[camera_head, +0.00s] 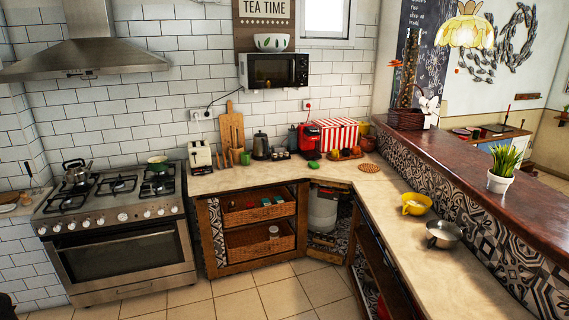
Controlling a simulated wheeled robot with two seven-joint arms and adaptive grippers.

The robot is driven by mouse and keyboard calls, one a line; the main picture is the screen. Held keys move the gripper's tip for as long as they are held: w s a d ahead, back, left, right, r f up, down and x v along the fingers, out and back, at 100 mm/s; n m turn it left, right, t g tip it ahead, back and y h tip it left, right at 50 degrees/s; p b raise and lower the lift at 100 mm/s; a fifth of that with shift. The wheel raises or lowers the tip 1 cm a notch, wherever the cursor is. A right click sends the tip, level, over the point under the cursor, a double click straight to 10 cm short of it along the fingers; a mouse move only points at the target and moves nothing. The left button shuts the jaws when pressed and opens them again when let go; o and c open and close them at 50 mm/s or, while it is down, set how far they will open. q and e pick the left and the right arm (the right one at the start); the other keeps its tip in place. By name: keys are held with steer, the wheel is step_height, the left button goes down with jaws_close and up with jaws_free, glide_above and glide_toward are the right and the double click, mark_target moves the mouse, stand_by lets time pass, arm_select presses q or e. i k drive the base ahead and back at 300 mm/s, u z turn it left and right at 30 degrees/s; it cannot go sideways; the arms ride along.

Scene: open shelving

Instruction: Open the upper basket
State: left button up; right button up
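The upper basket (258,216) is a brown wicker basket in the open wooden shelf unit under the counter, right of the stove. A few small items, some green, show above its front rim. It appears to sit inside the shelf frame, though its exact depth is hard to tell from here. The lower basket (259,247) is a similar wicker basket directly below, with a small light item in it. Neither of my grippers is in view, and nothing is seen touching the baskets.
The stove (125,255) stands left of the shelf unit. A corner opening to the right holds a white cylinder (322,212). The counter (400,210) runs toward the front right, carrying a yellow bowl (416,204) and a metal bowl (443,234). The tiled floor (283,296) before the baskets is clear.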

mark_target(243, 216)
steer(key=u, duration=0.15)
steer(key=i, duration=2.05)
steer(key=u, duration=0.35)
steer(key=i, duration=1.6)
steer(key=u, duration=0.15)
